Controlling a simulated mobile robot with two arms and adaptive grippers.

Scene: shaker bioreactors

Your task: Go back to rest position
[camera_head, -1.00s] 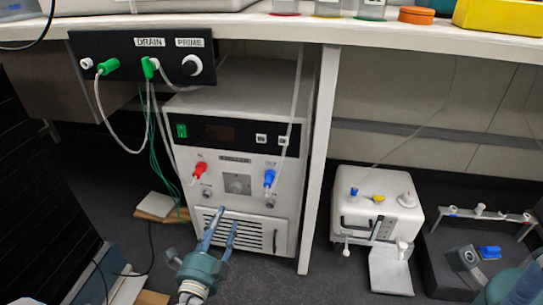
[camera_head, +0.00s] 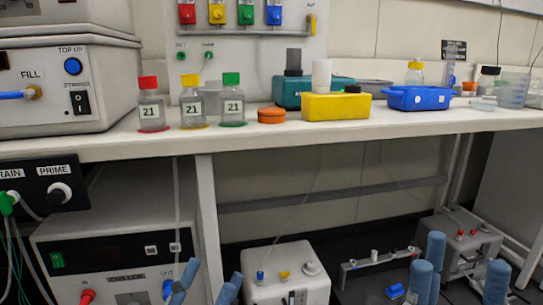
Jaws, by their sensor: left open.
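My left gripper (camera_head: 207,278) shows at the bottom edge, in front of the white control box under the bench. Its two blue fingers are apart with nothing seen between them. My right gripper (camera_head: 462,275) is at the bottom right, in front of the shelf-like rack and the grey box on the floor. Its blue fingers point up and stand apart, with nothing seen between them. The wrists of both grippers are below the picture.
The white bench top (camera_head: 330,137) carries bottles with red (camera_head: 151,116), yellow (camera_head: 192,111) and green caps (camera_head: 233,108), a yellow block (camera_head: 337,107) and a blue tray (camera_head: 418,99). Below stand the control box (camera_head: 120,247) and a small white pump box (camera_head: 288,285). A bench leg (camera_head: 207,210) divides the space.

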